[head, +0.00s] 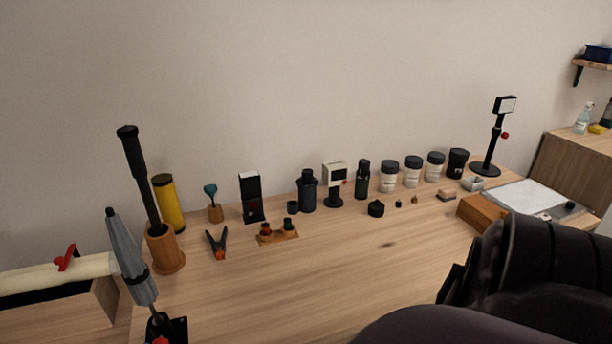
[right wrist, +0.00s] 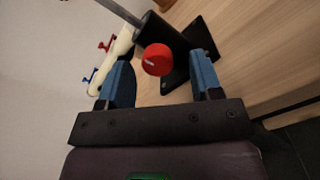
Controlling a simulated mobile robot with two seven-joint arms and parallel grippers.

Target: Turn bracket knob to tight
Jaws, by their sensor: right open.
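The bracket knob (right wrist: 157,60) is red with a white mark and shows in the right wrist view on the black bracket (right wrist: 200,35). Its red edge just shows at the bottom left of the head view (head: 160,340). The bracket (head: 178,328) holds the lower end of a folded grey umbrella-like thing (head: 127,257). My right gripper (right wrist: 161,63) is open, with its blue fingers on either side of the knob in the picture. I see no finger touching the knob; the depth gap cannot be told. My left gripper is not in view.
A wooden cup (head: 165,252) with a black-handled tool stands behind the bracket. A clamp (head: 217,245) and a small wooden stand (head: 277,237) are to its right. A cream roll with a red clip (head: 66,258) lies at the left. The table's middle front is clear.

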